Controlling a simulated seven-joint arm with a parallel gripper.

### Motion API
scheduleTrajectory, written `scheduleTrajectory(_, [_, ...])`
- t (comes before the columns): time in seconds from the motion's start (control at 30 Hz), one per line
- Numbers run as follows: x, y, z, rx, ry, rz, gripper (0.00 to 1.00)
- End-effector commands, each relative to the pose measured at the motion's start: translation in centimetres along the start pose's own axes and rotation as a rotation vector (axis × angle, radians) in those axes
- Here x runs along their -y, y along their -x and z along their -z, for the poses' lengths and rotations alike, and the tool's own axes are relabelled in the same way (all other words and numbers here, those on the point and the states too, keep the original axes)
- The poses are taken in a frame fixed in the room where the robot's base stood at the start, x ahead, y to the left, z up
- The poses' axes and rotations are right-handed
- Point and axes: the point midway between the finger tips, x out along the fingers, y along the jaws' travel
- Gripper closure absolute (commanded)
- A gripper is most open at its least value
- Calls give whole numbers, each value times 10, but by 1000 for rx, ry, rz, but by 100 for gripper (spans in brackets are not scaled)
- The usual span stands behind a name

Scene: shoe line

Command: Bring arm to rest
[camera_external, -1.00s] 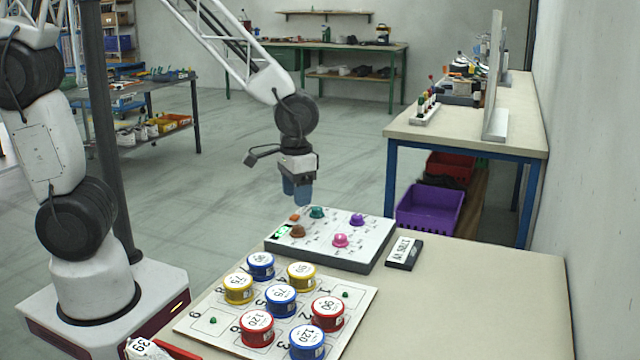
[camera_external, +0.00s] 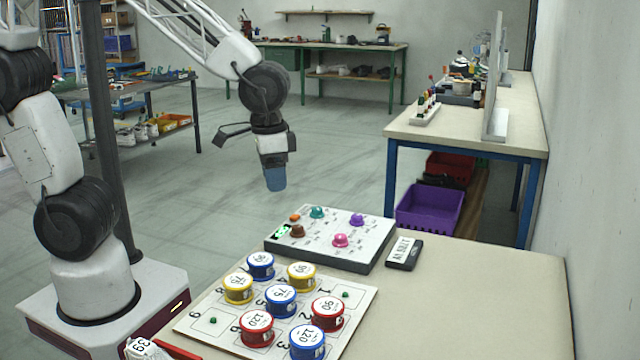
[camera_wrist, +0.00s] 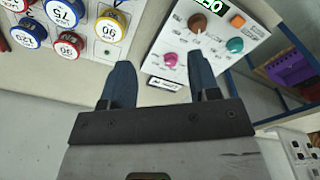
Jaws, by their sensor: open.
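My gripper (camera_external: 275,180) hangs in the air beyond the far left edge of the table, left of and above the control panel. In the wrist view my gripper (camera_wrist: 160,88) shows its two blue fingers spread apart with nothing between them. The fingers point down in the external view. The white control panel (camera_external: 345,254) with coloured knobs lies on the table; it also shows in the wrist view (camera_wrist: 222,58).
A white numbered board (camera_external: 215,335) with several red, blue and yellow round tins stands on the near table (camera_external: 500,300). A small label block (camera_external: 404,253) lies right of the panel. A workbench (camera_external: 430,131) with a purple bin (camera_external: 430,208) stands behind.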

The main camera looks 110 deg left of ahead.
Motion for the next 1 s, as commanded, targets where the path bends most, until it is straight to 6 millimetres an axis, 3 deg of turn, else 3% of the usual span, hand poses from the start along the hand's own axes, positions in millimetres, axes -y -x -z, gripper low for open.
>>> scheduleTrajectory(0.2, [-33,38,-43,-40,-155,-18,44])
scheduleTrajectory(0.5, [-62,81,-106,-90,-361,-44,44])
scheduleTrajectory(0.8, [-74,112,-169,-138,-557,-72,44])
scheduleTrajectory(1.0, [-75,121,-193,-156,-633,-83,44])
